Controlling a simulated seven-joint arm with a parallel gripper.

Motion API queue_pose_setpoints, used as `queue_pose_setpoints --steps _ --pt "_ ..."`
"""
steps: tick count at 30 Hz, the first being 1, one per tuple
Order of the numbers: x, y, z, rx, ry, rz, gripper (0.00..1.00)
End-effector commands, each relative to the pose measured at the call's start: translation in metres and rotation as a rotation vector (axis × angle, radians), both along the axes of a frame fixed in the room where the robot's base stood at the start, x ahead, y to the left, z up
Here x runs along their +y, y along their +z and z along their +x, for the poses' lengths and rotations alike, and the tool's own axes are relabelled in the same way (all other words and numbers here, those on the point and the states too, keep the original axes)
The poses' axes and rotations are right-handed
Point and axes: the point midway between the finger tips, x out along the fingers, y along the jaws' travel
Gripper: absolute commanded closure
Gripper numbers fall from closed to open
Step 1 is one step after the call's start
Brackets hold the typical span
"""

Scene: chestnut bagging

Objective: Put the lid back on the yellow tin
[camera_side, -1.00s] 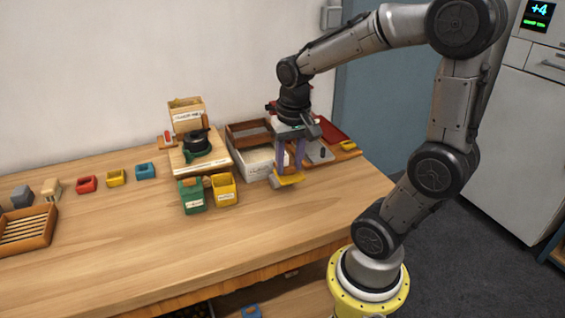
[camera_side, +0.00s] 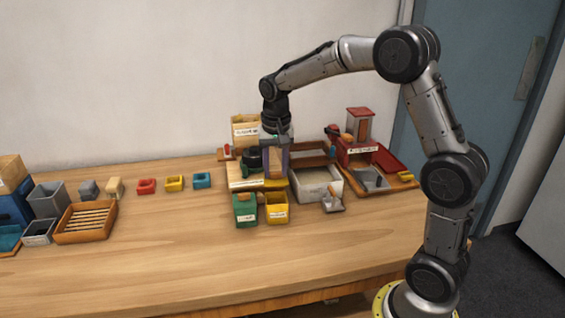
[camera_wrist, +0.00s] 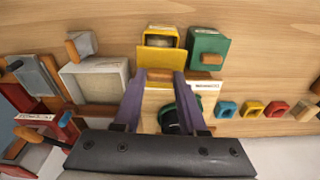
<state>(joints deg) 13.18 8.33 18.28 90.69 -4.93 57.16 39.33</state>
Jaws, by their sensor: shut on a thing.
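The yellow tin (camera_side: 277,214) stands on the table with a white label on its front; it also shows in the wrist view (camera_wrist: 142,36), its top partly uncovered. My gripper (camera_side: 275,178) is shut on the wooden handle (camera_wrist: 160,75) of the yellow lid (camera_wrist: 160,60). In the side view the lid (camera_side: 275,185) is held just above and behind the tin. In the wrist view it overlaps the tin's near edge; I cannot tell whether they touch. The fingers (camera_wrist: 160,85) hide part of the handle.
A green tin (camera_side: 245,212) with a wooden handle on top stands close left of the yellow tin. A wooden stand with a dark round object (camera_side: 252,158) is behind. A white bin (camera_side: 318,187) and a scoop (camera_side: 333,203) are to the right. The front table is clear.

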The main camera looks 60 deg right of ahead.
Motion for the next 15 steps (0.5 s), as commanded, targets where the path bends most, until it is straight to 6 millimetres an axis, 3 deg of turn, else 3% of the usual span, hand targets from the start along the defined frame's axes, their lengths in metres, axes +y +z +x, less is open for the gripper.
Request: queue_pose_setpoints --steps 15 --pt "0.000 -0.042 -0.001 0.003 0.000 0.000 1.00"
